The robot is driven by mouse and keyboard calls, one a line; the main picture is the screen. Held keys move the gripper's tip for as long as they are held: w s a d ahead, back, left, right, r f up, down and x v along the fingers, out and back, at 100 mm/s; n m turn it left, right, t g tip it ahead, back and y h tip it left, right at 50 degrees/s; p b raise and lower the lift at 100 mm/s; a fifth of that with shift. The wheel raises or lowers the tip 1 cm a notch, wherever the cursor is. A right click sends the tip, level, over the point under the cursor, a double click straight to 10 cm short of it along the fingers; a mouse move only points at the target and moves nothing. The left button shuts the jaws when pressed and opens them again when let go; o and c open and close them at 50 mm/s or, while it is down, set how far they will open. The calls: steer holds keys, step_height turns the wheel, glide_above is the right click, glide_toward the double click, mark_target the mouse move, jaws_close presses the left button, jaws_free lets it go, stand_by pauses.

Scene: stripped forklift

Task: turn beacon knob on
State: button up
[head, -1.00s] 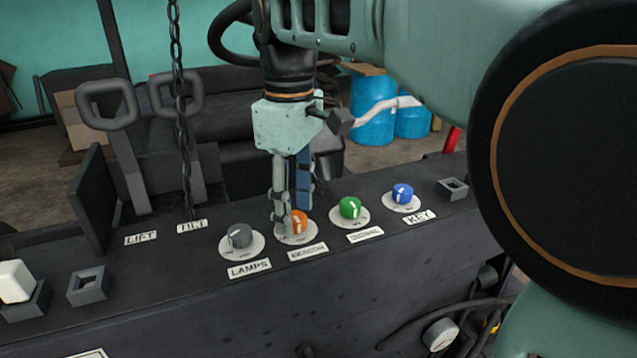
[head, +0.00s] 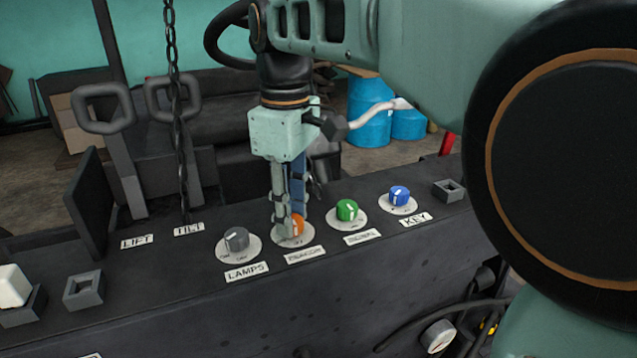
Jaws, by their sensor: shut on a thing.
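The orange beacon knob (head: 297,226) sits on a round white dial plate on the dark console, above a blurred white label (head: 305,255). My gripper (head: 289,226) points straight down over it, with its fingers on the knob's sides. It is shut on the knob. The fingers cover the left part of the knob, and its pointer mark is only partly visible, so its exact setting is hard to read.
The grey lamps knob (head: 236,239) is close on the left, the green knob (head: 347,210) close on the right, and the blue key knob (head: 399,196) beyond it. A hanging chain (head: 181,130) and two lever handles (head: 104,108) stand behind at left. Empty square sockets (head: 84,290) sit on the console.

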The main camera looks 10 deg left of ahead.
steer(key=m, duration=0.5)
steer(key=shift+m, duration=0.4)
steer(key=m, duration=0.5)
steer(key=shift+m, duration=0.4)
steer(key=o, duration=1.2)
steer(key=shift+c, duration=0.2)
steer(key=shift+r, duration=0.1)
step_height(320, 180, up, 12)
